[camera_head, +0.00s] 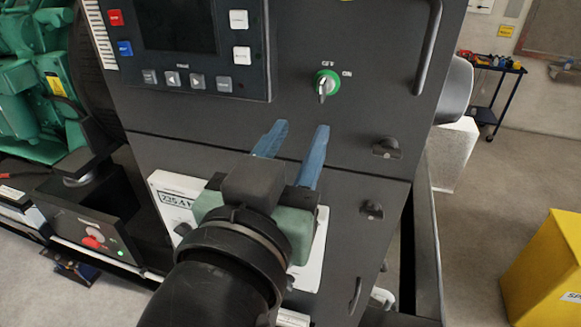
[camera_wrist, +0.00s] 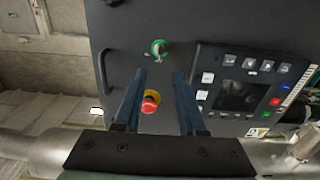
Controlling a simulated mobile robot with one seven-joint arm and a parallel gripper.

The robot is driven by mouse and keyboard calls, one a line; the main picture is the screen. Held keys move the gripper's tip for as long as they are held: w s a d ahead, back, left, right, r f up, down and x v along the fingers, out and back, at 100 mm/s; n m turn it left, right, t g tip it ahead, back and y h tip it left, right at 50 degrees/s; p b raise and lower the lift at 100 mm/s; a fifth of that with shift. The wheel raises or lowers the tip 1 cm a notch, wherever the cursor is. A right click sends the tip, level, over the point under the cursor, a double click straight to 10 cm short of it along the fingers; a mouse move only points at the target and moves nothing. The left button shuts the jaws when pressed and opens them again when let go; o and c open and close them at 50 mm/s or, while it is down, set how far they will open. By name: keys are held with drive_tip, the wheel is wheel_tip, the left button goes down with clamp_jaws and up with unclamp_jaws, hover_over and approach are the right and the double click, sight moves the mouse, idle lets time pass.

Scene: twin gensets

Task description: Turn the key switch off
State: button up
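The key switch (camera_head: 326,84) has a green ring and a silver key, on the dark cabinet front right of the control panel. OFF is printed above it and ON at its upper right. In the head view the key's longer end points down. My gripper (camera_head: 301,128) is below and slightly left of the switch, its two blue fingers spread with nothing between them. In the wrist view the switch (camera_wrist: 158,47) lies just beyond the gap between the fingertips (camera_wrist: 160,74). The fingers appear apart from it.
The control panel (camera_head: 180,45) has a screen and several buttons. A red emergency stop (camera_wrist: 150,101) on a yellow base shows between the fingers in the wrist view. A vertical handle (camera_head: 429,45) and black latches (camera_head: 387,148) are at the right. A yellow box (camera_head: 548,270) stands on the floor.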

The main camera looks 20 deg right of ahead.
drive_tip(key=p+v, duration=0.2)
drive_tip(key=p, duration=0.6)
idle(0.5)
drive_tip(key=w+a+r+n+t+y+b, duration=0.35)
drive_tip(key=a+r+t+b, duration=0.2)
drive_tip(key=r+b, duration=0.2)
drive_tip(key=s+a+r+n+t+y+b, duration=0.3)
drive_tip(key=s+r+t+y+b, duration=0.2)
drive_tip(key=r, duration=0.5)
drive_tip(key=shift+t+y, duration=0.75)
drive_tip(key=shift+t, duration=0.2)
